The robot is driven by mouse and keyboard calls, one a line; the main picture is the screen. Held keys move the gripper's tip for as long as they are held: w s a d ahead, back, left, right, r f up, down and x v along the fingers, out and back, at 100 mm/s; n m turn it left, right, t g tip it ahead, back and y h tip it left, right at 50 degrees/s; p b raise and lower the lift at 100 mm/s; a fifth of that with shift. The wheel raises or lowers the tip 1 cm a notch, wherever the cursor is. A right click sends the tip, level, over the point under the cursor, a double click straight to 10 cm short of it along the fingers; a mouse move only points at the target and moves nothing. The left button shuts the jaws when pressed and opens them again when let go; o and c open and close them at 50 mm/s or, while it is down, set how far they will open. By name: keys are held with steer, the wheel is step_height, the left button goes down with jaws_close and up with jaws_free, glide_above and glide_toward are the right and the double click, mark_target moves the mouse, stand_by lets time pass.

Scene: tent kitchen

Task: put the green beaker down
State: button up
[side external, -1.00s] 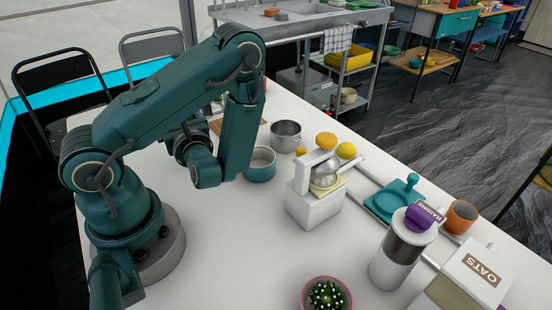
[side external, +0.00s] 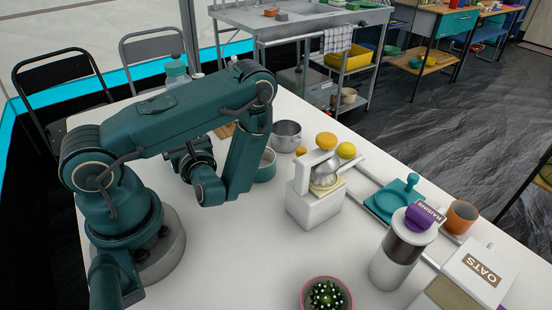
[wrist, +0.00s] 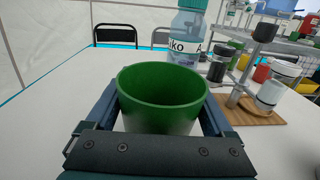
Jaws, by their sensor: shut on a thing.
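The green beaker (wrist: 160,95) fills the middle of the wrist view, open end up and roughly upright. My gripper (wrist: 162,108) is shut on it, with one finger on each side of its wall. I see nothing inside it. Its base is hidden behind the gripper's front bar, so I cannot tell whether it touches the white table (wrist: 50,110). In the side external view my arm hides the beaker and the fingers.
A labelled clear bottle (wrist: 187,45) stands just beyond the beaker. To its right are a dark jar (wrist: 221,64) and a wooden board (wrist: 250,110) with a rack. A teal-sided bowl (side external: 265,168), a metal pot (side external: 286,135) and a white juicer (side external: 314,200) stand near my arm.

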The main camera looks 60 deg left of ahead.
steer(key=o, duration=1.1)
